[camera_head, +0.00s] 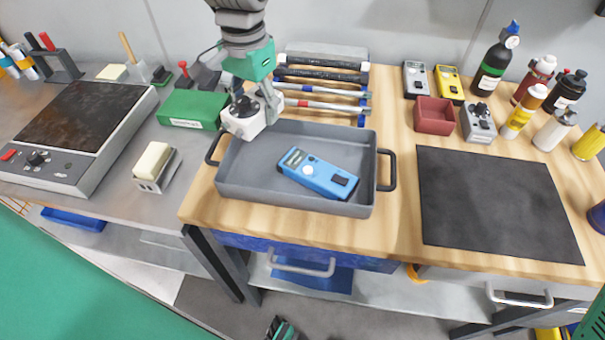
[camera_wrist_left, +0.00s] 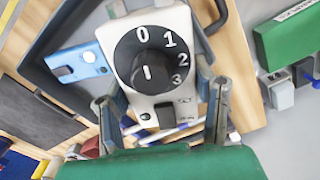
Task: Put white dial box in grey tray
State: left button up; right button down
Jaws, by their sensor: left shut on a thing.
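The white dial box (camera_head: 243,124) has a black dial on top. In the left wrist view it (camera_wrist_left: 184,22) shows the numbers 0 to 3 around the knob. My left gripper (camera_head: 252,104) is shut on this box, with one finger on each side in the left wrist view (camera_wrist_left: 166,98). The grey tray (camera_head: 240,183) stands on the wooden table. The box is at the tray's back left corner and overlaps its rim in the head view; its height above the rim is hard to tell.
A blue meter (camera_head: 320,174) lies in the tray, right of its middle; the tray's left part is bare. A green box (camera_head: 191,109) stands left of the held box. Hammers (camera_head: 322,76) lie behind the tray. A black mat (camera_head: 495,200) is to the right.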

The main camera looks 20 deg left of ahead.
pick_arm(q)
jog(key=b, duration=0.1)
send_over(262, 155)
notch_tip(262, 155, down, 6)
jog(key=shift+f, duration=0.25)
notch_tip(262, 155, down, 4)
jog(key=shift+d+f+b, duration=0.1)
jog(key=shift+b, duration=0.25)
jog(key=o, duration=1)
jog(key=shift+o, duration=0.2)
notch_tip(262, 155, up, 12)
jog(key=shift+r+p, duration=0.15)
jog(key=shift+p, duration=0.85)
